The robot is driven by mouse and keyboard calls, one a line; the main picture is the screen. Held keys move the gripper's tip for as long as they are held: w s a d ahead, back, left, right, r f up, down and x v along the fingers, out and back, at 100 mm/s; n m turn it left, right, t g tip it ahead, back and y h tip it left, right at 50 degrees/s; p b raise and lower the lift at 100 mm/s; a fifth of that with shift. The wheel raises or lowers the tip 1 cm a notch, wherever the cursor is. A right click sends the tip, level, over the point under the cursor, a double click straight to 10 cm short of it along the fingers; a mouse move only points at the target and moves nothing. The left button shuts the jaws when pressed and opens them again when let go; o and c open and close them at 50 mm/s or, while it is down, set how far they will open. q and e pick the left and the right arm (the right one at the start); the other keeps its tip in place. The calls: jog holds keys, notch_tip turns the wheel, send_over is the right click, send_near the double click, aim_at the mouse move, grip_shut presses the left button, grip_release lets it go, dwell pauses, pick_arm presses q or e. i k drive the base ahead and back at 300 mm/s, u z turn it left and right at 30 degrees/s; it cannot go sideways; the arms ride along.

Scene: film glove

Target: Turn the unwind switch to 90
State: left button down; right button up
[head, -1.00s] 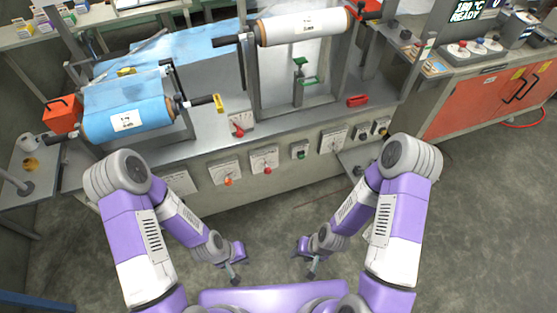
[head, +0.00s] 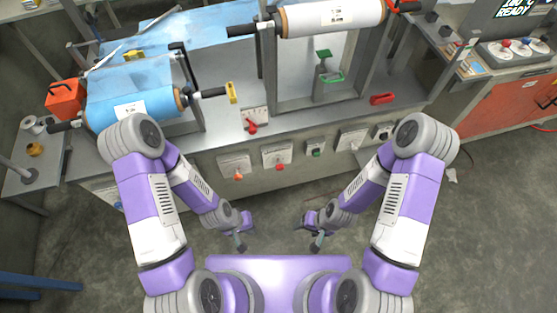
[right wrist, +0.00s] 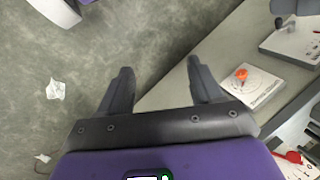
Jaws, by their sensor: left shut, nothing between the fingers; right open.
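Several switches with white scale plates are on the bench; their labels are too small to read, so I cannot tell which is the unwind switch. On the bench front are an orange knob (head: 238,176), a red knob (head: 280,167), a green button (head: 315,150) and a pale-handled dial (head: 352,141). A red lever (head: 251,125) stands on the bench top. The orange knob also shows in the right wrist view (right wrist: 241,74). My left gripper (head: 240,243) is shut and empty, below the bench front. My right gripper (head: 317,243) is open and empty, apart from the switches.
A blue film roll (head: 135,108) lies on the left, and a white roll (head: 330,17) is at the back. A yellow handle (head: 231,92) and a red handle (head: 382,98) are on the bench. An orange cabinet (head: 495,118) stands right. Floor between me and the bench is clear.

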aim_at(280, 167)
jog(key=k, duration=1.3)
jog(key=u, duration=0.8)
jog(key=i, duration=1.6)
jog(key=z, duration=0.45)
